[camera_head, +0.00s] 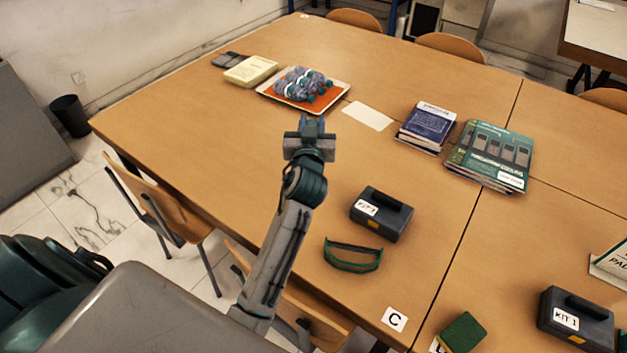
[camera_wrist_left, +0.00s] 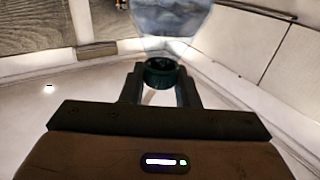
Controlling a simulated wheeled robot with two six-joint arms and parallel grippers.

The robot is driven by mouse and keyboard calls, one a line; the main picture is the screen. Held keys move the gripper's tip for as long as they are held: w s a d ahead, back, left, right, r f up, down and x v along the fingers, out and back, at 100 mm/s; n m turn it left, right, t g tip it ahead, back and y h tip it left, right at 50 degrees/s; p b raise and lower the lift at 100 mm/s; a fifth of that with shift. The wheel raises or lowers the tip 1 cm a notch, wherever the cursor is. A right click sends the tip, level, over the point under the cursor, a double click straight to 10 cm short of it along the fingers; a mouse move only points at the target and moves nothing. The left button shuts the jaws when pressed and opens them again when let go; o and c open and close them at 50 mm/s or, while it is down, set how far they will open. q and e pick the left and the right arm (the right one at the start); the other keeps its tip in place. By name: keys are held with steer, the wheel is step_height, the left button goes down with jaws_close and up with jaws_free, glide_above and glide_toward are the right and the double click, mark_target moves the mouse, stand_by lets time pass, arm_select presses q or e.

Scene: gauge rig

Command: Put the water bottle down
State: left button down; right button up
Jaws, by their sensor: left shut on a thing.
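My left gripper (camera_head: 311,123) is over the table in the head view, just in front of the tray as seen there. In the left wrist view its two fingers (camera_wrist_left: 161,84) are shut on the dark cap end of a clear bluish water bottle (camera_wrist_left: 172,18), whose body runs out of the top of the picture. An orange tray with a pale rim (camera_head: 262,91) carries several bluish bottles (camera_head: 300,82) with teal caps, lying on their sides. In the head view I cannot tell the held bottle from these. My right gripper is not in view.
On the wooden table (camera_head: 210,130), a white card (camera_head: 368,116) lies right of the tray. Books (camera_head: 428,124), a manual stack (camera_head: 490,155), a black kit case (camera_head: 381,213) and green goggles (camera_head: 353,256) lie further right. A cream block (camera_head: 250,71) is left. The near left tabletop is clear.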

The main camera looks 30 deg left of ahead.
arm_select(q)
step_height(320, 180, down, 9)
steer(key=shift+f, duration=0.3)
steer(key=shift+b, duration=0.3)
steer(key=c, duration=1.1)
jaws_free()
steer(key=shift+c, duration=0.2)
steer(key=shift+o, duration=0.2)
steer(key=shift+s, duration=0.1)
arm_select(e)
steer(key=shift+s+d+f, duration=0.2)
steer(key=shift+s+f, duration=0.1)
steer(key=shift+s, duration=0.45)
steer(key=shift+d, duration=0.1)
